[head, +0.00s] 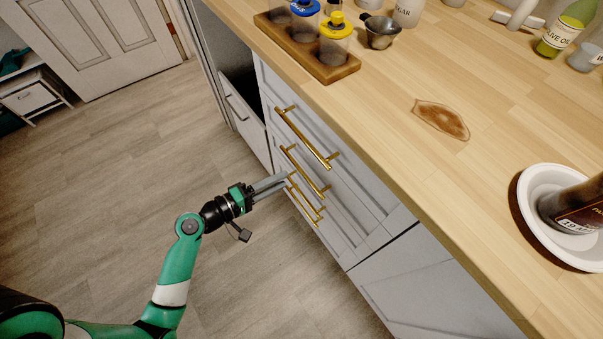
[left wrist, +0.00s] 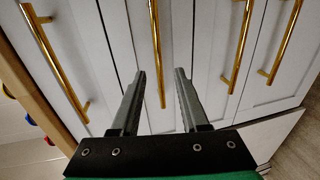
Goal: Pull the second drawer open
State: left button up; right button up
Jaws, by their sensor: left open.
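The second drawer (left wrist: 120,45) has a light grey front with a long gold bar handle (head: 304,171). It appears closed, in line with its neighbours. My left gripper (head: 286,180) is open, its fingertips close to the drawer fronts near this handle. In the left wrist view the second handle (left wrist: 156,50) runs between the two grey fingers (left wrist: 158,74), its lower end showing between them. The fingers look apart from it; the exact depth is hard to tell. My right gripper is not in view.
The top drawer's handle (head: 306,138) is above, and a lower handle (head: 304,200) is close below. The wooden countertop (head: 400,75) overhangs the drawers and holds a jar rack (head: 340,72), a metal cup (head: 381,38) and a white bowl (head: 530,215). The floor (head: 110,145) is clear.

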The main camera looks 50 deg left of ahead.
aim_at(300, 170)
pick_arm(q)
jog(key=b+x, duration=0.1)
jog(key=x, duration=0.6)
jog(key=shift+w+r, duration=0.1)
jog(key=shift+w, duration=0.2)
grip_shut()
dwell(0.9)
